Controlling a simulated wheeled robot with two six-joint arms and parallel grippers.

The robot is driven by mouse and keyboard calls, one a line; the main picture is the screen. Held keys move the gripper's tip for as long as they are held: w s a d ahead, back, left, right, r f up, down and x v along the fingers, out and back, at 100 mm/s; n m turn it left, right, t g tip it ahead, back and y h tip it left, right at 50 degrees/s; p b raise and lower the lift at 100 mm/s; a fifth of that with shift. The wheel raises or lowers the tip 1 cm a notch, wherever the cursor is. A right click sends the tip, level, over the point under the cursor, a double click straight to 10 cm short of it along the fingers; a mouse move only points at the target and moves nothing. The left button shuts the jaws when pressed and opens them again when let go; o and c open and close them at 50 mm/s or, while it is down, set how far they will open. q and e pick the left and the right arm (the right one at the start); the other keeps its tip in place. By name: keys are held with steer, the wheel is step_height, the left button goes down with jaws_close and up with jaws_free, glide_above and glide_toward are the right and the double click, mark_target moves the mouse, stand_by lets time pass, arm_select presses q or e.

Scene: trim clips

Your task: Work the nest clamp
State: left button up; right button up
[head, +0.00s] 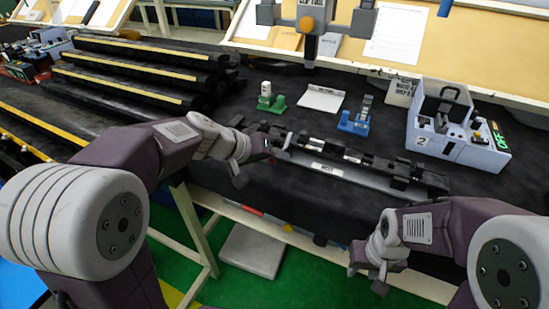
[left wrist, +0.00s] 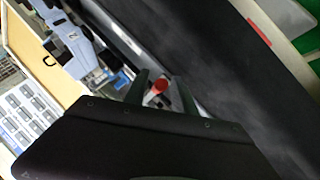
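The nest (head: 325,168) is a long dark fixture with a white label, lying along the front of the black-covered table. Several black blocks and a bright rod sit along it. A red knob (left wrist: 160,86), perhaps the clamp handle's tip, shows between my left fingers in the left wrist view. My left gripper (head: 264,148) is at the nest's left end. Its fingers (left wrist: 160,92) stand apart either side of the knob, with gaps visible. The clamp's lower part is hidden. My right gripper (head: 366,272) is in front of the table's edge, away from the nest; its finger opening is unclear.
Behind the nest stand a green holder (head: 271,103), a blue holder (head: 355,122) and a white card (head: 321,98). A grey-blue box (head: 462,145) marked 2 stands at right. Stacked black bars (head: 130,75) with yellow strips lie at left.

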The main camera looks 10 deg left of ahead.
arm_select(q)
steer(key=p+v, duration=0.1)
steer(key=v, duration=0.8)
